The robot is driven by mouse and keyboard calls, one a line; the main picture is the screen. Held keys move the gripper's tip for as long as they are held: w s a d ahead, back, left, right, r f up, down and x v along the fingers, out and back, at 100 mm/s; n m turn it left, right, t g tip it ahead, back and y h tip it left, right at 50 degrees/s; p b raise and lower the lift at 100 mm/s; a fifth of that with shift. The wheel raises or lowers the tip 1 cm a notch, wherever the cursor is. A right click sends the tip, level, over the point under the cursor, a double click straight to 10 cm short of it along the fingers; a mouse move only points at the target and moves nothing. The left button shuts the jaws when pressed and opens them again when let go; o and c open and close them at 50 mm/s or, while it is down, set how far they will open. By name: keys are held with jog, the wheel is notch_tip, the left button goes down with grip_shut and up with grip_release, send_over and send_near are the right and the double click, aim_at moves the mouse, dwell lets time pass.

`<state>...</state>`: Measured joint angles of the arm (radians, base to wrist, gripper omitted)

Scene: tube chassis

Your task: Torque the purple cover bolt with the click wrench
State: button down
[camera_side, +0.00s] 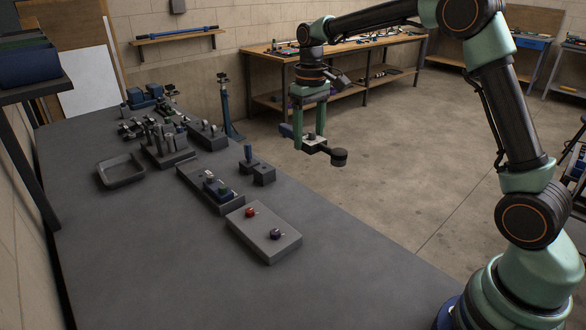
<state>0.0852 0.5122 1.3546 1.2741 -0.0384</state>
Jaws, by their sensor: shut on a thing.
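My gripper (309,134) hangs in the air beyond the right edge of the dark bench, above the floor. It is shut on a tool that looks like the click wrench (338,157), with a dark round head at the right, a pale middle and a bluish end at the left. The fingers hide part of the tool. A grey block (244,236) on the bench carries a red knob (250,212) and a dark bluish-purple one (275,234). The dark one may be the purple cover bolt; it is too small to be sure. The wrench is well apart from it.
A long dark fixture (196,180) with blue parts lies behind the grey block. A small block with a blue post (248,153), a shallow tray (122,172) and several metal parts stand farther back. The bench front is clear. A blue stand (225,103) rises beyond the bench.

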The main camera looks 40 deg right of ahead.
jog(key=shift+w+a+f+m, duration=0.3)
jog(key=shift+a+f+m, duration=0.8)
jog(key=shift+f+m, duration=0.85)
jog(key=shift+w+a+f+m, duration=0.25)
jog(key=shift+a+f+m, duration=0.95)
jog(key=shift+f, duration=1.4)
jog(key=shift+w+a+f+m, duration=0.3)
jog(key=shift+a+f+m, duration=0.75)
jog(key=shift+f+m, duration=0.95)
jog(key=shift+f+n, duration=0.35)
jog(key=shift+f, duration=0.9)
grip_release()
